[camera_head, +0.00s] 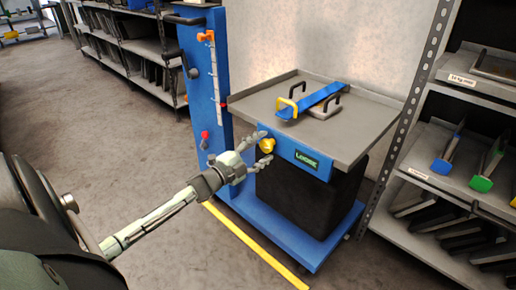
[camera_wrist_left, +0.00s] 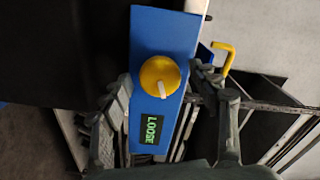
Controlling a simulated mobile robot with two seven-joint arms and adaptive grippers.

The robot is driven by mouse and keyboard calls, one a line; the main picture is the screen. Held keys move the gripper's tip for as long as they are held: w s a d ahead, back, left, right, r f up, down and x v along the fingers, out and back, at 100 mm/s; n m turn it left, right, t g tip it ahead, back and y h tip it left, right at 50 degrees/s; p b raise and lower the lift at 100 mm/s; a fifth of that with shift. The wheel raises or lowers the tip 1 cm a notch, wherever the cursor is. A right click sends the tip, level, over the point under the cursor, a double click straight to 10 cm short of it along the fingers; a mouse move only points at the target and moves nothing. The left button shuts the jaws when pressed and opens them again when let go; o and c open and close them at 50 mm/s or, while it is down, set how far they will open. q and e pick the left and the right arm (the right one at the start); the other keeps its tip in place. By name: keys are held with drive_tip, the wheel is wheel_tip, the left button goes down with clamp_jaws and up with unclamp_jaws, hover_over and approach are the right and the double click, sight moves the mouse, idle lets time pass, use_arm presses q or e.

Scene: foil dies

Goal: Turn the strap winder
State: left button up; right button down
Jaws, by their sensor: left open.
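The strap winder is a yellow round knob (camera_head: 266,146) on the blue front panel of a lift cart. In the left wrist view the knob (camera_wrist_left: 158,76) shows a white pointer mark, and the display (camera_wrist_left: 151,130) beside it reads LOOSE in green. My left gripper (camera_head: 261,149) is open, its fingers on either side of the knob. The wrist view shows the fingers spread wide with the knob between them; I cannot tell whether they touch it. My right gripper is not visible.
The grey tray (camera_head: 360,125) has a raised rim above the panel. A blue mast (camera_head: 205,80) with a red-knobbed lever (camera_head: 205,136) stands left of it. Shelving with dies (camera_head: 460,150) is close on the right. Floor in front is free, with a yellow line (camera_head: 255,247).

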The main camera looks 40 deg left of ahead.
use_arm(q)
drive_tip(key=s+a, duration=0.1)
drive_tip(key=s, duration=1.1)
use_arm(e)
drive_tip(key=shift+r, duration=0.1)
